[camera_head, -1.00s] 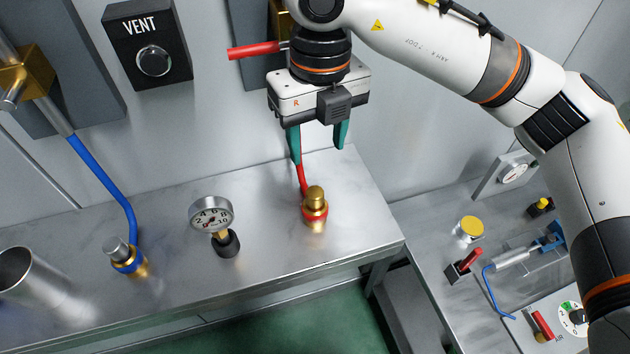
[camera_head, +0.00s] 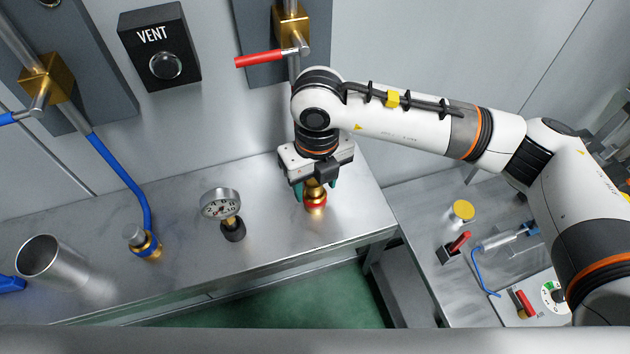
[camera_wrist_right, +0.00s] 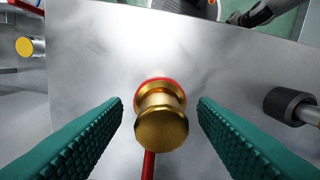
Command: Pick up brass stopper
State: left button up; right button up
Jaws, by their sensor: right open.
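The brass stopper (camera_head: 315,188) stands upright on a red-ringed brass fitting on the steel bench, below the red-handled valve. In the right wrist view the stopper (camera_wrist_right: 161,122) is seen from above, centred between the two teal fingers. My right gripper (camera_head: 315,191) is lowered around it, with one finger on each side. In the right wrist view the gripper (camera_wrist_right: 160,108) is open, with a gap between each finger and the stopper. My left gripper is not in view.
A pressure gauge (camera_head: 221,205) stands left of the stopper. Further left are a blue-ringed fitting (camera_head: 146,244) with a silver cap and a steel cup (camera_head: 50,262). The red valve handle (camera_head: 264,59) is on the wall above. The bench's front edge is close.

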jog(key=c, duration=1.1)
jog(key=shift+r, duration=0.15)
